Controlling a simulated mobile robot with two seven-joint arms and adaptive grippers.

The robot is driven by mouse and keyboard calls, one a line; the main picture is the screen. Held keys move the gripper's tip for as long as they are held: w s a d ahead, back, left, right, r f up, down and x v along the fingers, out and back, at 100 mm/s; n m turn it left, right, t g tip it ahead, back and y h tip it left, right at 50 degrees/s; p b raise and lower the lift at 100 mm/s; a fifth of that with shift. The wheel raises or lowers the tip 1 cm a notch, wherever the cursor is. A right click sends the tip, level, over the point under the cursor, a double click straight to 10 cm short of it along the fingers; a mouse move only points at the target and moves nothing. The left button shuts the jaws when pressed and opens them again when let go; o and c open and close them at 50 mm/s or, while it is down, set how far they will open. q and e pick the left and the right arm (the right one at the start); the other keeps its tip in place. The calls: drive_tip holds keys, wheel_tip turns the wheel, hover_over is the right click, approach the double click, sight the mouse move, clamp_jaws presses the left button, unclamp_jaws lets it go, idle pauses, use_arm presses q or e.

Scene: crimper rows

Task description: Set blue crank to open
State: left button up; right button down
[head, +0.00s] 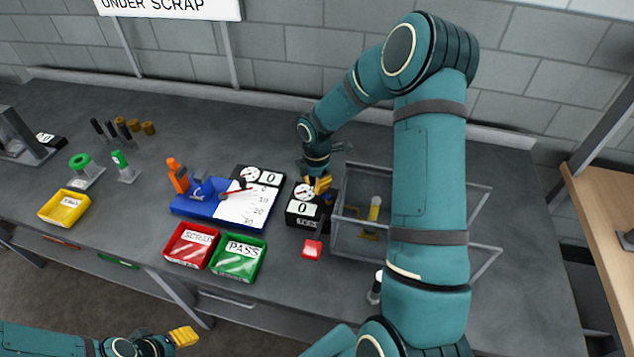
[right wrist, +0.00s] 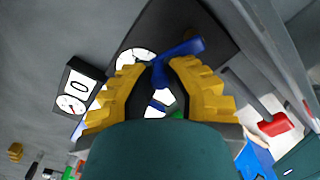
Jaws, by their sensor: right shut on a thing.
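The blue crank (right wrist: 180,50) shows in the right wrist view as a blue bar with a stem, between the yellow fingers. My right gripper (right wrist: 160,85) is shut on the crank. In the head view my right gripper (head: 318,184) is at the back right edge of a black box (head: 304,210) with a white dial and a 0 readout. The crank is hidden there by the gripper, so I cannot read its setting. My left gripper (head: 183,337) is low at the front left, away from the table, and its finger gap is not clear.
A clear-walled enclosure (head: 345,244) stands just right of the box. A blue fixture (head: 185,209), a red SCRAP tray (head: 171,247) and a green PASS tray (head: 238,274) are left. A yellow tray (head: 64,207) is further left.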

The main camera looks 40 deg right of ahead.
drive_tip(key=c, duration=0.9)
unclamp_jaws()
wheel_tip(320, 180, up, 12)
drive_tip(key=shift+s+a, duration=0.1)
